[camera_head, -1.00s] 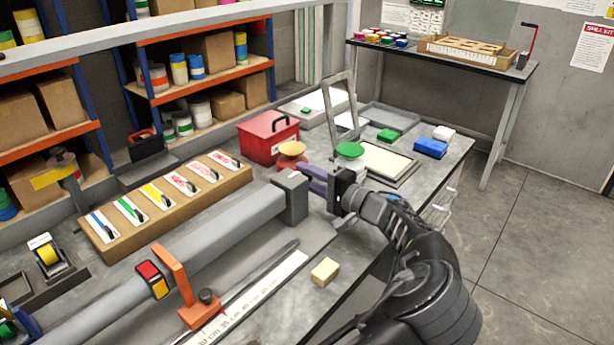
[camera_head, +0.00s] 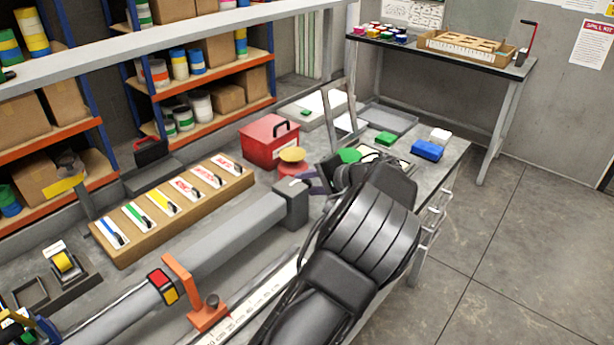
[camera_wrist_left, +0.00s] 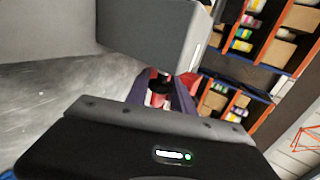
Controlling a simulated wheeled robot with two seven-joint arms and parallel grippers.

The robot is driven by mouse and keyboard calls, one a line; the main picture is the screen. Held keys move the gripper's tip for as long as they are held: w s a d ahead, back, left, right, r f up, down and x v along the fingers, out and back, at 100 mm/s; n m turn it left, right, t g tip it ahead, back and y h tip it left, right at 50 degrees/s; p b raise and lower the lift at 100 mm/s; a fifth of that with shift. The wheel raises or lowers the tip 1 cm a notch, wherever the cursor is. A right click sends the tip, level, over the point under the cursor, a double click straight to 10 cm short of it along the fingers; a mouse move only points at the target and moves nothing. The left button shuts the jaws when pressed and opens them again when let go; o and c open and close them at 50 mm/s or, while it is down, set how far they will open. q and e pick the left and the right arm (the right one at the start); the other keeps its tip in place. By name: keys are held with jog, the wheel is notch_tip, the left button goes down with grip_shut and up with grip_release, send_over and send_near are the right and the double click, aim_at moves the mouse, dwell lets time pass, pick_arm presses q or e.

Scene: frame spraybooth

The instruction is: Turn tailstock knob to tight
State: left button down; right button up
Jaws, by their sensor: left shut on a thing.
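The tailstock is the grey block (camera_head: 291,204) at the far end of the long grey beam (camera_head: 232,232). It fills the upper part of the left wrist view (camera_wrist_left: 150,30). My left gripper (camera_head: 318,183) is at the block's right end, and my own arm hides much of it. In the left wrist view its purple fingers (camera_wrist_left: 163,94) close around a small dark knob (camera_wrist_left: 160,82) beside the block. The knob's turn position and any tight mark are not readable. My right gripper is not in view.
A red toolbox (camera_head: 270,144) and a yellow disc (camera_head: 292,154) stand behind the block. An orange clamp (camera_head: 192,290) sits beside the beam. A brown card rack (camera_head: 172,210) lies left of it. Blue, white and green blocks lie at the bench's far right.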

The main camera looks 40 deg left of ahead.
pick_arm(q)
jog(key=shift+h, duration=0.4)
jog(key=c, duration=1.1)
grip_release()
jog(key=shift+b+v, duration=0.4)
jog(key=shift+v, duration=3.5)
